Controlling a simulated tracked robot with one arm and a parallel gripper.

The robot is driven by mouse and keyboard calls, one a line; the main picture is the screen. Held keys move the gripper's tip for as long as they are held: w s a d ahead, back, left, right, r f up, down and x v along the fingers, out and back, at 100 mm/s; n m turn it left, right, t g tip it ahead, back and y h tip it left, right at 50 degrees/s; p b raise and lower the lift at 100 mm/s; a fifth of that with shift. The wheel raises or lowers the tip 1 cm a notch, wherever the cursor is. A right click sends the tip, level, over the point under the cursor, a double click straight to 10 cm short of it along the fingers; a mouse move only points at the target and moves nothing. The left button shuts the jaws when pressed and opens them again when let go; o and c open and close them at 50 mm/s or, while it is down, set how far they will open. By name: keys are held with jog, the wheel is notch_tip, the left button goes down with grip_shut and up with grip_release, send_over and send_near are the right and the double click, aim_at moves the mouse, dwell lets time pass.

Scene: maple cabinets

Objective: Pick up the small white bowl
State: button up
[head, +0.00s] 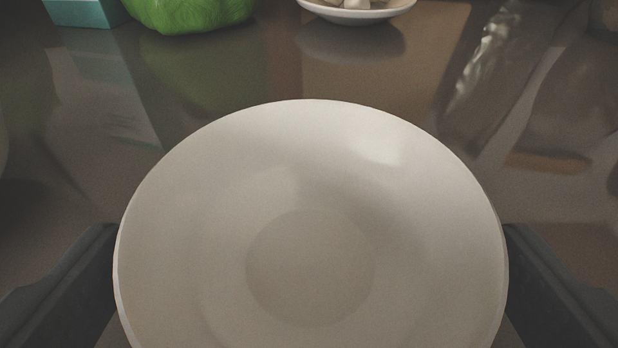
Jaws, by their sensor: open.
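A white bowl (215,215) fills the middle and lower part of the head view, seen from above and empty inside. Its near rim runs out of the bottom of the picture. My gripper (310,240) is open, with one dark finger at the left side of the bowl and the other at the right side. The fingers are close to the rim on both sides; I cannot tell whether they touch it. A second, smaller-looking white dish (357,14) stands at the top edge with pale pieces in it.
A green rounded thing (188,14) and a teal box (84,12) stand at the back left, cut off by the top edge. The dark, glossy surface (250,75) between them and the bowl is clear and shows reflections.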

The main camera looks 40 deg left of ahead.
jog(key=shift+w+a+f, duration=0.15)
jog(key=shift+w+a, duration=0.15)
jog(key=shift+c, duration=0.3)
jog(key=c, duration=0.9)
